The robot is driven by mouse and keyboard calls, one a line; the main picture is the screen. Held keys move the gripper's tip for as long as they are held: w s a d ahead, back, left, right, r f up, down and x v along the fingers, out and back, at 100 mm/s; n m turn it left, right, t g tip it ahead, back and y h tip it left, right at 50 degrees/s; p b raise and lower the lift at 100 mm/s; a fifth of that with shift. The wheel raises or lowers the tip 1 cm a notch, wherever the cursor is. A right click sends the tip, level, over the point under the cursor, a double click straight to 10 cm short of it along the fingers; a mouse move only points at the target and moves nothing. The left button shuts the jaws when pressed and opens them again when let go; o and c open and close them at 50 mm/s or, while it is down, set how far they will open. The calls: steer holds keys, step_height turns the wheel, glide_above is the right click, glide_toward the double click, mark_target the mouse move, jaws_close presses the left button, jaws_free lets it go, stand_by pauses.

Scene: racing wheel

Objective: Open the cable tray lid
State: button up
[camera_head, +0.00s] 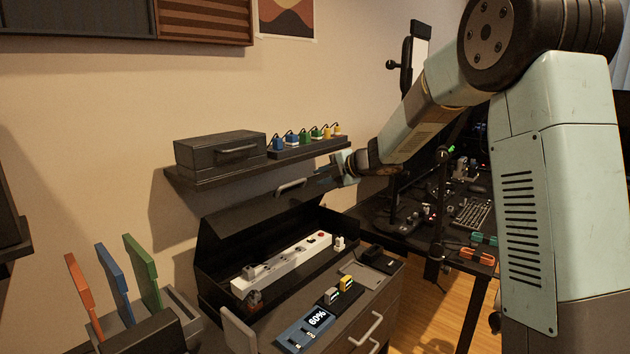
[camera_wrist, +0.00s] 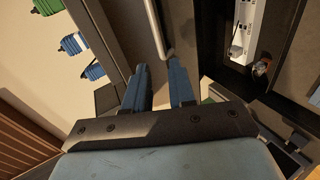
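The cable tray (camera_head: 212,262) is a dark box on the cabinet top. Its dark lid (camera_head: 240,212) is raised and tilted up at the back, so the inside shows. The lid's light metal handle (camera_head: 291,187) is near its upper right part; it also shows in the wrist view (camera_wrist: 156,28). My gripper (camera_head: 314,182) is beside the lid, just right of the handle. In the wrist view my gripper (camera_wrist: 159,72) has its two blue fingers apart, with the handle's near end just ahead of the gap. Nothing is clearly held.
A white power strip (camera_head: 282,266) lies in the tray. A shelf (camera_head: 215,180) above carries a black case (camera_head: 220,152) and several coloured plugs (camera_head: 305,136). A blue display unit (camera_head: 307,326) sits in front. A desk with a keyboard (camera_head: 473,213) is at right.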

mark_target(294, 192)
steer(key=s+f+m+y, duration=0.1)
steer(key=f+m, duration=0.1)
steer(key=s+a+f+m+y, duration=0.1)
steer(key=f+m, duration=0.1)
steer(key=f, duration=0.1)
steer(key=s+a+f+m+g+y, duration=0.1)
steer(key=f+m+y, duration=0.1)
steer(key=shift+a+f, duration=0.15)
steer(key=shift+a, duration=0.1)
jaws_close()
steer(key=s+d+f+m+t+y, duration=0.15)
steer(key=d+f+m+t, duration=0.35)
steer(key=m, duration=0.7)
steer(key=w+a+r+t, duration=0.1)
steer(key=w+a+r, duration=0.4)
steer(key=w+a, duration=0.3)
steer(key=a+y, duration=0.1)
steer(key=a, duration=0.2)
steer(key=shift+w+a, duration=0.25)
steer(key=shift+a, duration=0.15)
steer(key=shift+w+r, duration=0.1)
